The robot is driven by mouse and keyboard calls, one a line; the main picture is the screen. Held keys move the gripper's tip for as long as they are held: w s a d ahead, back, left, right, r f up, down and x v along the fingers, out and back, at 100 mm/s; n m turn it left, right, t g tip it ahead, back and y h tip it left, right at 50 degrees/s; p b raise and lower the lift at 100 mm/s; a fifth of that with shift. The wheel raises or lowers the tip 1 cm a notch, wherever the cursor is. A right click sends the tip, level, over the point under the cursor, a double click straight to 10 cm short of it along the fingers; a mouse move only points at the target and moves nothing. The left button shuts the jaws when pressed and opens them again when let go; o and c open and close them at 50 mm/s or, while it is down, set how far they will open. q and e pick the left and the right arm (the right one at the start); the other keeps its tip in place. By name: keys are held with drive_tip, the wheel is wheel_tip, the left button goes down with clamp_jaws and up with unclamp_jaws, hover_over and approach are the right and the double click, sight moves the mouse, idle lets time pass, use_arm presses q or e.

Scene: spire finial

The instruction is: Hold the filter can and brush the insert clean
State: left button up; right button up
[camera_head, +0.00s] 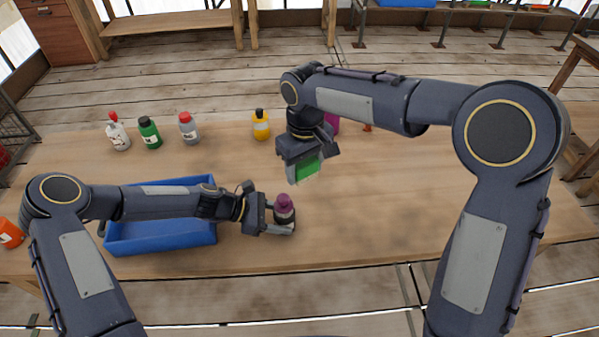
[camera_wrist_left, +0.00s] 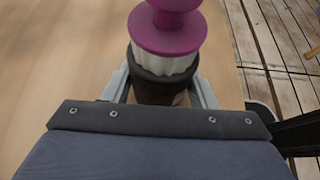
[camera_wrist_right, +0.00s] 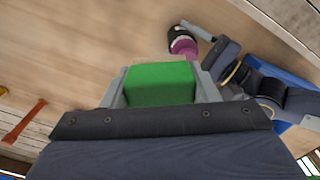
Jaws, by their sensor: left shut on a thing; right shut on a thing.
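The filter can is a dark cup (camera_wrist_left: 160,90) with a white ribbed insert (camera_wrist_left: 165,62) and a purple top (camera_wrist_left: 168,32). My left gripper (camera_head: 284,222) is shut on the dark cup and holds it upright over the table; I cannot tell if it touches the wood. In the right wrist view the can (camera_wrist_right: 182,42) shows beyond the brush. My right gripper (camera_head: 306,168) is shut on a green brush block (camera_wrist_right: 160,84), above and behind the can in the head view. Pale bristles show at its lower edge, apart from the can. The cup's lower part is partly hidden by the fingers.
A blue tray (camera_head: 160,240) stands under my left forearm. Several bottles, including a green one (camera_head: 149,132) and a yellow one (camera_head: 261,125), line the table's back edge. A purple thing (camera_head: 332,123) is partly hidden behind my right wrist. The table's right side is clear.

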hover_over(283, 197)
wheel_tip(283, 197, down, 2)
drive_tip(key=shift+s+f, duration=0.1)
drive_tip(key=shift+f, duration=1.8)
drive_tip(key=shift+f, duration=0.6)
